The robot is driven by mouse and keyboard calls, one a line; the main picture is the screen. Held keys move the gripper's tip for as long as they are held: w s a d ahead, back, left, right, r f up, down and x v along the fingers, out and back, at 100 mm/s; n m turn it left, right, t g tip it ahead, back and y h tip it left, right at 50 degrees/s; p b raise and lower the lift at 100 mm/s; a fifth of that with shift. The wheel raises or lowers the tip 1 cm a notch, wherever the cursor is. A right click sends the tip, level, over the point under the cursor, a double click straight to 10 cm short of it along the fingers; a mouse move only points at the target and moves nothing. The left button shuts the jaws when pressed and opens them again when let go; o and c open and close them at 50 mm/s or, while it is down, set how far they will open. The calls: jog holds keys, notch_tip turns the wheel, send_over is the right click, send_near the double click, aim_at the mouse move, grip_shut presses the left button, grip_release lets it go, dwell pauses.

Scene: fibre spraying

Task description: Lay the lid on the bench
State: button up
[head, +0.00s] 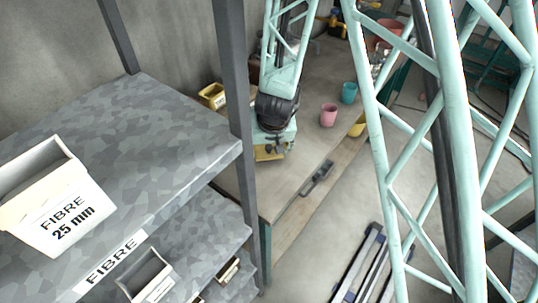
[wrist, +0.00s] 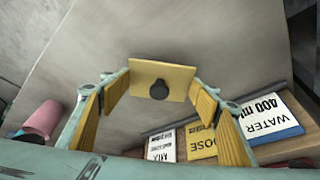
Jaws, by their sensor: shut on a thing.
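The lid (wrist: 160,80) is a flat yellow plate with a dark round knob, and it spans the space between my fingertips in the wrist view. My gripper (wrist: 160,98) has yellow-padded fingers and is shut on the lid. In the head view, my gripper (head: 270,148) is over the near left part of the bench (head: 305,150), with yellow showing below it. The grey bench top (wrist: 205,45) fills the background of the wrist view. I cannot tell whether the lid touches the bench.
Pink (head: 328,115) and teal (head: 349,93) cups stand on the bench, right of my gripper. A yellow box (head: 212,96) stands behind left. A grey shelf (head: 150,115) with a white FIBRE bin (head: 58,205) stands left.

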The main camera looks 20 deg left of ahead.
jog(key=shift+f+b, duration=0.6)
jog(key=shift+f, duration=0.65)
jog(key=shift+f, duration=0.2)
jog(key=o, duration=0.8)
jog(key=shift+o, duration=0.2)
jog(key=shift+r, duration=0.25)
jog(key=shift+r, duration=0.2)
jog(key=p+v, duration=0.5)
jog(key=v, duration=0.6)
jog(key=shift+s+r+p, duration=0.2)
jog(key=shift+s+p, duration=0.05)
jog(key=shift+p, duration=0.1)
